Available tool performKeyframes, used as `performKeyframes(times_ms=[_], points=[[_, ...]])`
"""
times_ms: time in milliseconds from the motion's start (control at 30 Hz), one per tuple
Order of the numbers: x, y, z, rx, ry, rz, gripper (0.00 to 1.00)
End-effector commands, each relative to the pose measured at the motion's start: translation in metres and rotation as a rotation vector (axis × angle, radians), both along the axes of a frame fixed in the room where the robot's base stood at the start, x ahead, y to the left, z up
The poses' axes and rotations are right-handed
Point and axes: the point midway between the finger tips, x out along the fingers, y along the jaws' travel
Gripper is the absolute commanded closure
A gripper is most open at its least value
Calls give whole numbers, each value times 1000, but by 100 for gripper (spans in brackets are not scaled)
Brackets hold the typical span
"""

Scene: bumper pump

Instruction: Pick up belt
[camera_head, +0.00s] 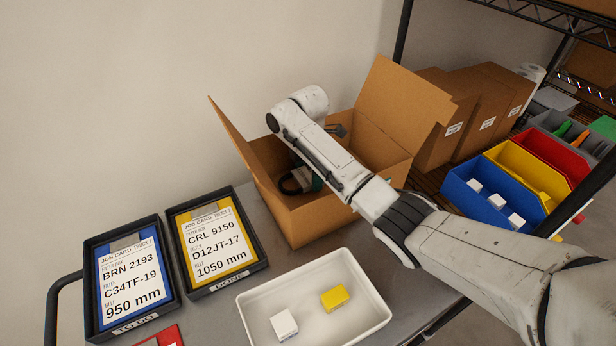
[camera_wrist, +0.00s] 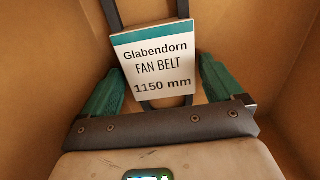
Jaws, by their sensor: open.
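The belt (camera_wrist: 112,14) is a black loop with a white and teal card sleeve (camera_wrist: 155,62) reading "Glabendorn FAN BELT 1150 mm". My gripper (camera_wrist: 155,85) is open in the wrist view, with one green finger on each side of the sleeve. The fingers look close to the card's lower edges; I cannot tell whether they touch it.
A white tray (camera_head: 262,304) with a white and a yellow block stands in front of the box. Job cards marked TO DO (camera_head: 130,275) (950 mm) and DONE (camera_head: 215,245) (1050 mm) lie left. Box flaps stand up around my arm. Blue (camera_head: 478,212) and yellow bins are right.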

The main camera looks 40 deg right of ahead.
Motion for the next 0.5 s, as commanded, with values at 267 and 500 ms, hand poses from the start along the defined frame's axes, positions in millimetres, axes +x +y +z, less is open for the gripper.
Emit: performKeyframes(times_ms=[267,500], points=[[0,0,0,0,0,0,17],[0,0,0,0,-1,0,40]])
